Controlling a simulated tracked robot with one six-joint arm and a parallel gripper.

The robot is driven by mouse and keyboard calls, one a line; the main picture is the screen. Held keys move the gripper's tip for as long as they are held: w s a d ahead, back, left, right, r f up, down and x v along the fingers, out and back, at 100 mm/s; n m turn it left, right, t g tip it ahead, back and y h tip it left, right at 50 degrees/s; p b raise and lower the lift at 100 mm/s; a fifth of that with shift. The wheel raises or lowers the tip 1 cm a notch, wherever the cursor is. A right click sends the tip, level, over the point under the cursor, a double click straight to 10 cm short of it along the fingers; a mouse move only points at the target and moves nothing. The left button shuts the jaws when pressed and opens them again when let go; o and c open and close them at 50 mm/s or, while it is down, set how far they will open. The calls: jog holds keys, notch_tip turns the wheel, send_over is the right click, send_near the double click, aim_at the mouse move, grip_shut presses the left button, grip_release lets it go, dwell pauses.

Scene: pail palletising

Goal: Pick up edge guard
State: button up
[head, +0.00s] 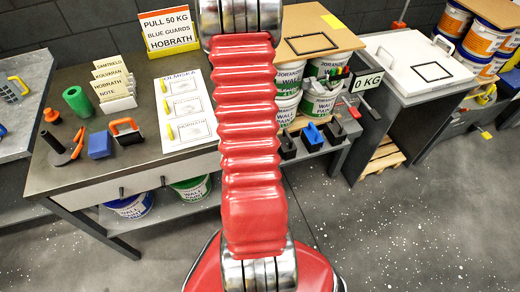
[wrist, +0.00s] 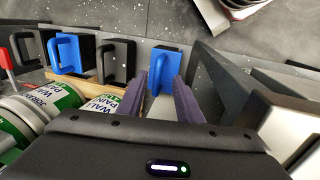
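In the wrist view, a blue edge guard (wrist: 167,68) with a loop handle lies ahead of my gripper (wrist: 168,84). Its two purple fingers are apart, one on each side of the guard; I cannot tell if they touch it. Another blue guard (wrist: 70,52) stands to the left between two black guards (wrist: 118,60) (wrist: 27,47). In the head view, a blue guard (head: 312,134) and two black guards (head: 287,146) (head: 335,130) show on a low shelf. My red arm hides the gripper and the guard at it there.
White wall-paint pails (head: 290,78) stand behind the guards and at the wrist view's lower left. A sign (head: 168,30) reads "PULL 50 KG BLUE GUARDS HOBRATH". A workbench (head: 130,155) with tools stands left. Speckled floor (head: 390,225) is clear.

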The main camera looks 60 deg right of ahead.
jog(key=shift+s+d+f, duration=0.15)
jog(key=shift+f, duration=0.6)
jog(key=shift+s+d+f, duration=0.1)
jog(key=shift+s+f, duration=0.1)
jog(key=shift+f, duration=0.5)
jog(key=shift+s+d+f, duration=0.15)
jog(key=shift+f, duration=0.6)
jog(key=shift+c, duration=0.6)
grip_shut()
